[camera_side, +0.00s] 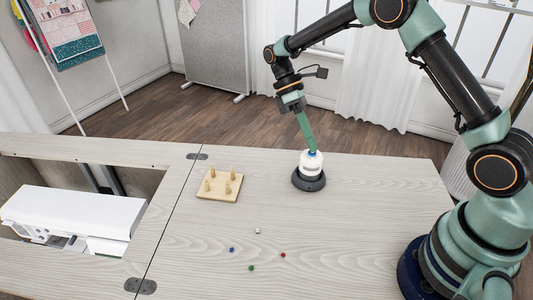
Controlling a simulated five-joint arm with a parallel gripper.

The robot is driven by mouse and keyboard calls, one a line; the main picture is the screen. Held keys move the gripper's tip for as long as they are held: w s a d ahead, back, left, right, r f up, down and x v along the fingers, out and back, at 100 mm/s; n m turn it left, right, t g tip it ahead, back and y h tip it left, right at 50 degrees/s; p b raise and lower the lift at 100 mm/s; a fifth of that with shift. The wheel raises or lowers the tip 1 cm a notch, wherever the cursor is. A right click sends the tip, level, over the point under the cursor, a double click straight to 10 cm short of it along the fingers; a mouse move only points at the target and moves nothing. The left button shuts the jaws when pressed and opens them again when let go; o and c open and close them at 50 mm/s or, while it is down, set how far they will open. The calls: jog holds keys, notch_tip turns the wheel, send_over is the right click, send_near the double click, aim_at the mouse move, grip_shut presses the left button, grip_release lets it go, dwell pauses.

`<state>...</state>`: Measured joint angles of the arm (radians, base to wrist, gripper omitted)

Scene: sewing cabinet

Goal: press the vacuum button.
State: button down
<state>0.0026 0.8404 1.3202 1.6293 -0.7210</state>
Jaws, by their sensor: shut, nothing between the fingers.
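The vacuum device, white with a dark round base (309,181), stands upright on the table. A small blue button (313,153) shows on its top. My gripper (312,147) is shut and empty, pointing down with its green fingertips right at the button. I cannot tell from this view whether the tips touch the button or press it; the tips partly cover it.
A wooden board with several pegs (220,185) lies left of the device. Small white (257,231), blue (232,250), red (283,254) and green (251,267) beads lie in front. A white sewing machine (75,215) sits in the cabinet opening at left. The table's right part is clear.

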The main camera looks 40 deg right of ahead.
jog(key=shift+r, duration=0.35)
jog(key=shift+r, duration=3)
notch_tip(320, 180, up, 8)
send_over(309, 151)
jog(key=shift+r, duration=0.5)
